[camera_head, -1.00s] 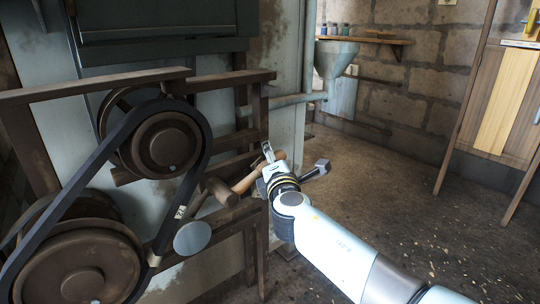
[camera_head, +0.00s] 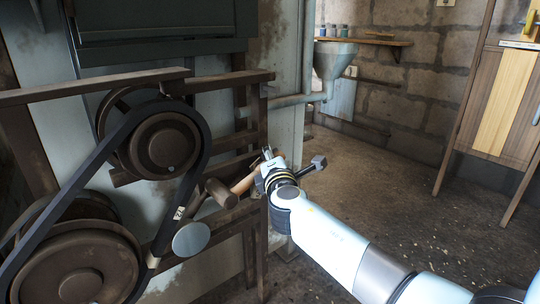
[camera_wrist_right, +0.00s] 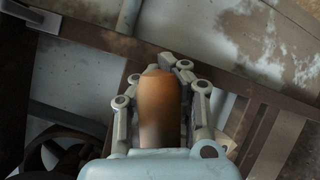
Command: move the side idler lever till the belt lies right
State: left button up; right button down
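The black belt (camera_head: 84,187) runs around an upper brown pulley (camera_head: 165,143) and a larger lower brown pulley (camera_head: 78,270). The lever has a brown knob-like end (camera_head: 221,193) and a wooden handle (camera_head: 243,184). My right gripper (camera_head: 267,154) is at the handle's far end. In the right wrist view its fingers wrap around the wooden handle (camera_wrist_right: 160,108). My left gripper is out of view.
A brown frame rail (camera_head: 222,82) runs above the handle, and a brown post stands just behind the gripper. A blue-grey funnel (camera_head: 335,62) and pipe are further back. The floor (camera_head: 390,180) to the right is open up to a wooden cabinet (camera_head: 510,100).

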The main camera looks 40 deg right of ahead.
jog(key=f, duration=0.1)
jog(key=f+m, duration=0.1)
jog(key=f+m+g, duration=0.1)
jog(key=shift+d+f+y, duration=0.3)
jog(key=shift+f+y, duration=0.1)
jog(key=c, duration=1.2)
grip_release()
jog(key=shift+o, duration=0.2)
jog(key=shift+r, duration=0.1)
jog(key=v, duration=1.2)
